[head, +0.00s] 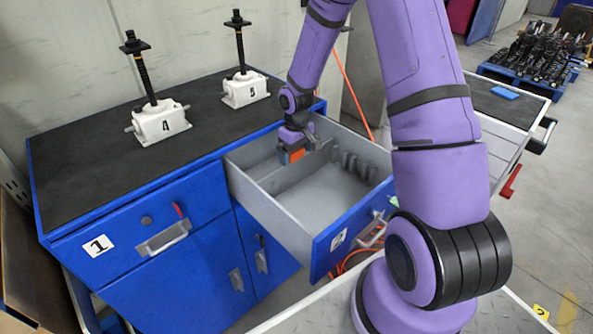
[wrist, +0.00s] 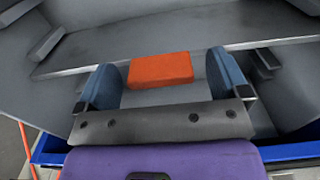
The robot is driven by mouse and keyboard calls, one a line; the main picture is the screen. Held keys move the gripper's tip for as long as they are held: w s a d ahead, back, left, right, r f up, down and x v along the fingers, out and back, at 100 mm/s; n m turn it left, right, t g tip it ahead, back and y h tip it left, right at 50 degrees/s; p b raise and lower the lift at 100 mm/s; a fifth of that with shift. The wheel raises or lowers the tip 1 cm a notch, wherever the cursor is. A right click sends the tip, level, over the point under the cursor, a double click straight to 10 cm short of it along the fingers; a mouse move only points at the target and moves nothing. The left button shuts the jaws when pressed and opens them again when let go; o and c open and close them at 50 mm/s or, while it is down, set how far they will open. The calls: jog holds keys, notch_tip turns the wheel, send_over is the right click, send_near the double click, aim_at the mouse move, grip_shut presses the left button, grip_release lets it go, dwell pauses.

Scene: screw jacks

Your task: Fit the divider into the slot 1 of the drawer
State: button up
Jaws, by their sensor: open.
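The drawer (head: 315,200), marked 2, is pulled open from the blue cabinet. The divider (wrist: 285,42) is a grey plate with an orange grip (wrist: 160,68). It stands across the rear part of the drawer, and its orange grip also shows in the head view (head: 291,155). My gripper (wrist: 165,78) is open, its two blue-grey fingers on either side of the orange grip with a visible gap at each side. In the head view my gripper (head: 297,140) is over the rear of the drawer. Which slot the divider ends are in, I cannot tell.
Slot ribs (head: 352,165) line the drawer's right wall. Two screw jacks, marked 4 (head: 157,122) and 5 (head: 245,88), stand on the black cabinet top (head: 75,170). A grey cart (head: 505,110) is at right. The drawer's front part is empty.

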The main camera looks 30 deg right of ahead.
jog(key=c, duration=1.4)
jog(key=shift+r, duration=0.1)
jog(key=shift+c, duration=0.2)
